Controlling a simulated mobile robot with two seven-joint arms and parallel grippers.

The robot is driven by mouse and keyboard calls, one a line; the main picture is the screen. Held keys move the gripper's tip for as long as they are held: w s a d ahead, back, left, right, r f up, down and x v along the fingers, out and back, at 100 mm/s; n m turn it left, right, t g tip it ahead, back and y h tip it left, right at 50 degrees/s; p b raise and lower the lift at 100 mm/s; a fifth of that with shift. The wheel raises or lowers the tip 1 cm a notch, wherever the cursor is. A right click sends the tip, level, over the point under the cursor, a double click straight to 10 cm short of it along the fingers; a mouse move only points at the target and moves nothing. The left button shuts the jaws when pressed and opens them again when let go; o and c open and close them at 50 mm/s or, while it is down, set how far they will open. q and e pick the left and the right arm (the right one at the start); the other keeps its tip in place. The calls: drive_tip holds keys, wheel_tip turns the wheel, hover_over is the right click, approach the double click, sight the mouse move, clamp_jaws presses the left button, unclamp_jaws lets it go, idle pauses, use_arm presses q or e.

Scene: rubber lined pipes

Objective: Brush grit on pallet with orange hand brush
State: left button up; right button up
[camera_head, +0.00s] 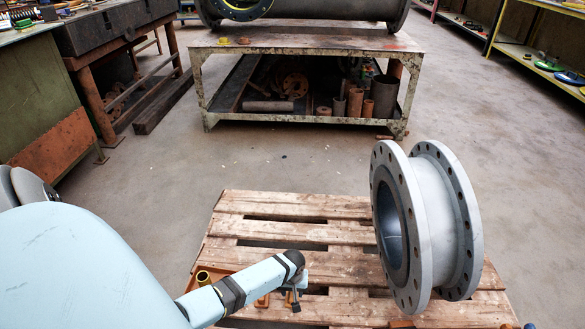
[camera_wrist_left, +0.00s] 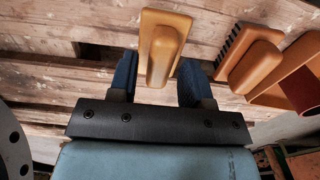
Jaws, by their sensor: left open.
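My left gripper (camera_head: 294,301) is low over the near middle of the wooden pallet (camera_head: 290,206). In the left wrist view its two dark blue fingers are open, either side of the raised grip of an orange tool (camera_wrist_left: 163,48) with a flat rectangular base. I cannot tell whether they touch it. No bristles show on this tool. To its right lies an orange hand brush (camera_wrist_left: 255,66) with a row of black bristles along one edge. In the head view my arm and gripper hide most of these tools. I cannot make out grit on the pallet. My right gripper is out of view.
A grey flanged pipe piece (camera_head: 428,225) stands on the pallet's right side. An orange open-topped holder (camera_wrist_left: 290,80) is right of the brush. A steel table (camera_head: 300,44) stands behind, with clear floor between.

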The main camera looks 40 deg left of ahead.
use_arm(q)
drive_tip(key=shift+f, duration=0.55)
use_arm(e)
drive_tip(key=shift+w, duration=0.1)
use_arm(q)
drive_tip(key=shift+c, duration=0.3)
clamp_jaws()
drive_tip(key=shift+r+p, duration=0.55)
drive_tip(key=shift+r, duration=0.05)
wheel_tip(320, 180, up, 3)
drive_tip(key=p, duration=0.3)
drive_tip(key=shift+r+p, duration=0.1)
drive_tip(key=shift+p, duration=0.2)
wheel_tip(320, 180, up, 4)
drive_tip(key=p, duration=0.4)
drive_tip(key=shift+f, duration=0.2)
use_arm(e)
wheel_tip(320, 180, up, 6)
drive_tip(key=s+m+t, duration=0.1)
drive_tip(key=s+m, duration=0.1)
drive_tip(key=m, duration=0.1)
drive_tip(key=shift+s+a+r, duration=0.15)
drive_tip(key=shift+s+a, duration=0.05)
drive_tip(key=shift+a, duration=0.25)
